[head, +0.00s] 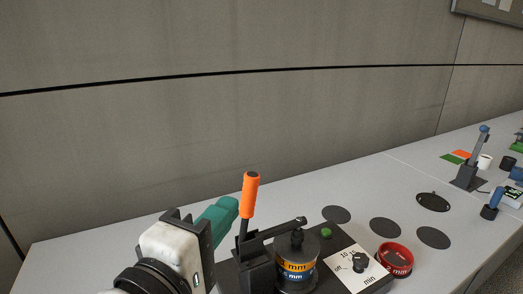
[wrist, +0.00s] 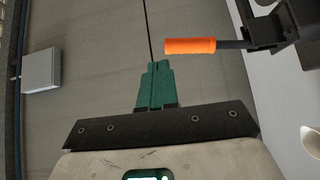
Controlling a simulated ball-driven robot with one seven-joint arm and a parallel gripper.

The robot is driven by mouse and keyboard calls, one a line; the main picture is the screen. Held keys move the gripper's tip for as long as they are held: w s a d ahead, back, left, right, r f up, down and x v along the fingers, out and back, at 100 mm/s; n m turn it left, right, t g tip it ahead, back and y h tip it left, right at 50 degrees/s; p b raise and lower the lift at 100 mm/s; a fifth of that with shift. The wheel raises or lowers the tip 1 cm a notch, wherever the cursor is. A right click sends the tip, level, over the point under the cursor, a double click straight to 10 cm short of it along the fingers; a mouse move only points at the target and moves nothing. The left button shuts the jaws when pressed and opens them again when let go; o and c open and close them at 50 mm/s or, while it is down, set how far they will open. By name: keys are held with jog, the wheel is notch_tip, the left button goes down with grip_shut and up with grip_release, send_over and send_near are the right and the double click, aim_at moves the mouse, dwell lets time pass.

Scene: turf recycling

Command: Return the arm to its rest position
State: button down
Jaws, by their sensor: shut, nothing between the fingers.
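My gripper (head: 222,217) shows in the head view with green fingers, low and left of centre, over the grey table. It stands just left of an orange-handled lever (head: 250,196) and looks apart from it. In the wrist view my gripper (wrist: 155,68) has its green fingers pressed together with nothing between them. The orange handle (wrist: 190,46) lies to the right of the fingertips there. Part of my arm is cut off by the bottom edge of the head view.
The lever belongs to a black press with a dark cylinder (head: 296,262), beside a timer dial panel (head: 357,263) and a red round dish (head: 395,259). Dark discs (head: 385,228) lie on the table (head: 120,251). More tools (head: 468,172) stand far right. A wall rises behind.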

jog(key=w+d+r+n+t+h, duration=0.15)
jog(key=d+r+n+t, duration=0.35)
jog(key=d+n+t, duration=0.6)
jog(key=s+d+f+m+g+y, duration=0.1)
jog(key=d+f+m+g+y, duration=0.2)
jog(key=f+m+g+y, duration=0.9)
jog(key=s+d+f+m+g+y, duration=0.15)
jog(key=f+m+g+y, duration=0.25)
jog(key=f+m, duration=1.45)
jog(key=s+d+f+n+g+h, duration=0.45)
jog(key=s+d+f, duration=0.45)
jog(key=f, duration=0.4)
jog(key=s+d+f+g+h, duration=0.2)
jog(key=s+d+g, duration=0.1)
jog(key=s+d, duration=0.2)
jog(key=s+d+f+g+h, duration=0.2)
jog(key=s+d, duration=0.3)
jog(key=s, duration=0.4)
jog(key=shift+d+f+g+h, duration=0.3)
jog(key=shift+f+g, duration=0.35)
jog(key=shift+g, duration=0.2)
